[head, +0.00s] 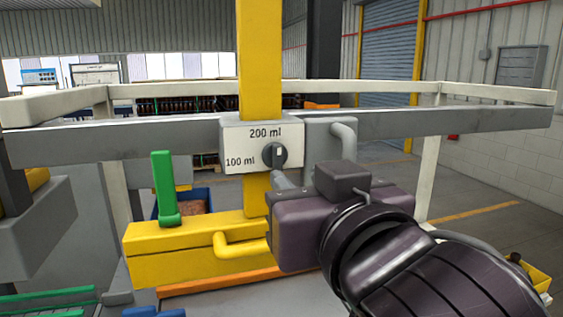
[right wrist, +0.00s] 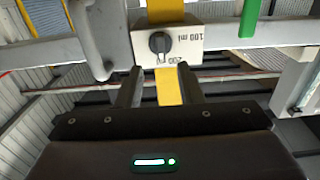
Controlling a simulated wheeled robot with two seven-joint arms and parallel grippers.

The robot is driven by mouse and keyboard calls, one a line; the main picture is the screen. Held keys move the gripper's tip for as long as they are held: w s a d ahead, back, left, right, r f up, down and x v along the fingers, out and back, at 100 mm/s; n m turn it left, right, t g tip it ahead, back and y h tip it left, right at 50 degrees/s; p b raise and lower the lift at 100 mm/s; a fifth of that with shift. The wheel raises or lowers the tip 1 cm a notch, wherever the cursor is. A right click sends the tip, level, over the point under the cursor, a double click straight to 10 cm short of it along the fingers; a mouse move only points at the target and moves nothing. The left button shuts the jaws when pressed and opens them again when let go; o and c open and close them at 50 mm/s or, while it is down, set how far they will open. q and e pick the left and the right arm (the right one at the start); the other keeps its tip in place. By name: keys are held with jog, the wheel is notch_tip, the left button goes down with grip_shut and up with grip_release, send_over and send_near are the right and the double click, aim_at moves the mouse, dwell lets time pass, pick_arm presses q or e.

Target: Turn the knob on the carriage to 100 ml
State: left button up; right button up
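The dark round knob (head: 273,155) sits on a white plate (head: 236,135) on the carriage. The plate reads "200 ml" above the knob and "100 ml" to its left. The knob's raised grip stands upright, in line with the 200 ml label. In the right wrist view, the knob (right wrist: 160,43) and plate (right wrist: 190,42) appear upside down. My right gripper (right wrist: 160,80) is open, its two fingers apart with nothing between them, short of the knob. In the head view, my right gripper (head: 279,180) is just below and in front of the knob, partly hidden by its own body. My left gripper is not in view.
A grey horizontal rail (head: 420,122) runs behind the plate, and a yellow post (head: 260,60) rises above it. A green lever (head: 165,188) stands on a yellow block (head: 180,248) at lower left. A grey box with a bent pipe (head: 343,140) is close on the right.

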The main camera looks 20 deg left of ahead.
aim_at(279, 157)
jog(key=p+x, duration=0.2)
jog(key=x, duration=0.4)
jog(key=shift+w+a+r+p, duration=0.2)
jog(key=shift+w+a+p, duration=0.05)
jog(key=shift+w+p, duration=0.1)
jog(key=shift+w+a+f, duration=0.1)
jog(key=shift+w+a, duration=0.15)
jog(key=shift+w, duration=0.1)
jog(key=shift+c, duration=0.2)
grip_shut()
